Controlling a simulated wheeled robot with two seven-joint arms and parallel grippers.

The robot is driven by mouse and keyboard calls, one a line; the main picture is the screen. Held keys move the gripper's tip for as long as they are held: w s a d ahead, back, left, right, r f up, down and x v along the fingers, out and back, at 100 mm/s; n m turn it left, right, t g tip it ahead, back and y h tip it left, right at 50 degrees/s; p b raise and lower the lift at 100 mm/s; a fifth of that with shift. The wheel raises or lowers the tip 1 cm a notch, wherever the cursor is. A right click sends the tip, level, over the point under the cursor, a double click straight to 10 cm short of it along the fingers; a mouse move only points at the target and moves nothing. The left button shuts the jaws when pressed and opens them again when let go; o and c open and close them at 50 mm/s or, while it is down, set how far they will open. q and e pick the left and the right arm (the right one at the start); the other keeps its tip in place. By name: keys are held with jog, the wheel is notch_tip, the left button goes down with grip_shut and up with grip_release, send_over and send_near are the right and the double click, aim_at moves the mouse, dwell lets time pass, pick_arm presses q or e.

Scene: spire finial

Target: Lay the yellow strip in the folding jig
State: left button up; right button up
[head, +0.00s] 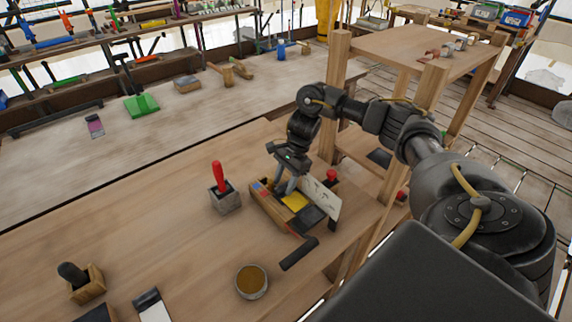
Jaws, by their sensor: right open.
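The yellow strip (294,200) shows as a small yellow patch in the folding jig, below my right gripper. The folding jig (267,207) is a wooden block with a dark plate, a pale upright panel (324,202), a red knob (331,176) and a dark handle (299,254). It stands near the right edge of the workbench. My right gripper (284,190) is open, pointing down at the jig just left of the yellow strip. Whether its fingers touch the strip cannot be told. My left gripper is out of view.
A grey block with a red-handled tool (221,186) stands left of the jig. A round tin (251,281) is in front. A wooden holder with a dark knob (82,283) sits at lower left. The bench middle (150,215) is clear. A wooden stand (405,45) rises behind my right arm.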

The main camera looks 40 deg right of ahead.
jog(key=shift+r+p, duration=0.3)
jog(key=shift+r, duration=0.1)
jog(key=v, duration=1.1)
jog(key=shift+d+r, duration=0.15)
jog(key=shift+r, duration=0.15)
